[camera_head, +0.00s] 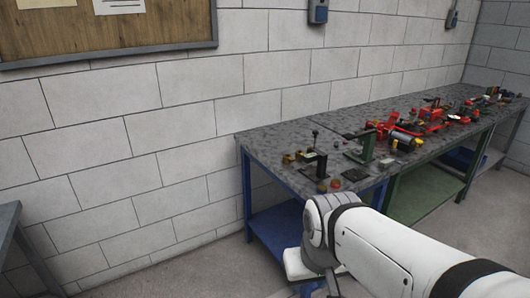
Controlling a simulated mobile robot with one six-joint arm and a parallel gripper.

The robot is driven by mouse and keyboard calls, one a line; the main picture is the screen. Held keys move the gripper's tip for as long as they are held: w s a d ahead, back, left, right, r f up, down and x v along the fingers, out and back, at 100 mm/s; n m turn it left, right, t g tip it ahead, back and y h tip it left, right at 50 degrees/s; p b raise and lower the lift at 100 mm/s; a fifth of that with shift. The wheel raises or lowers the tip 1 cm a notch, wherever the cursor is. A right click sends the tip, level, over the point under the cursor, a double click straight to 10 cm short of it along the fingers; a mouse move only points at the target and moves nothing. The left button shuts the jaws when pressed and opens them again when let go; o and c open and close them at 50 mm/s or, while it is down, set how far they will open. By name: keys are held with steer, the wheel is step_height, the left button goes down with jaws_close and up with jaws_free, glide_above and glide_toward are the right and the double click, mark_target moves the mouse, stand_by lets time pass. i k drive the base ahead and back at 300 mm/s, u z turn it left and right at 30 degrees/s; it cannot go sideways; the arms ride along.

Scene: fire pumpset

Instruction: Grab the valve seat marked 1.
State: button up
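I cannot make out a valve seat or a mark 1 at this distance. Small parts lie on the long workbench (262,143) along the wall, and several are too small to identify. Small brass-coloured pieces (296,156) lie near its left end, and a small red round part (335,184) lies near its front edge. My white arm reaches in from the lower right, in front of the bench. Its end bends down toward the bottom edge of the picture, and the fingers of my gripper do not show.
Blue shelf (277,230) and green shelf (425,195) sit below. Another table edge (9,222) is at left; floor between is clear.

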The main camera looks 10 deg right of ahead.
mark_target(289, 160)
steer(key=i, duration=1.65)
steer(key=u, duration=0.05)
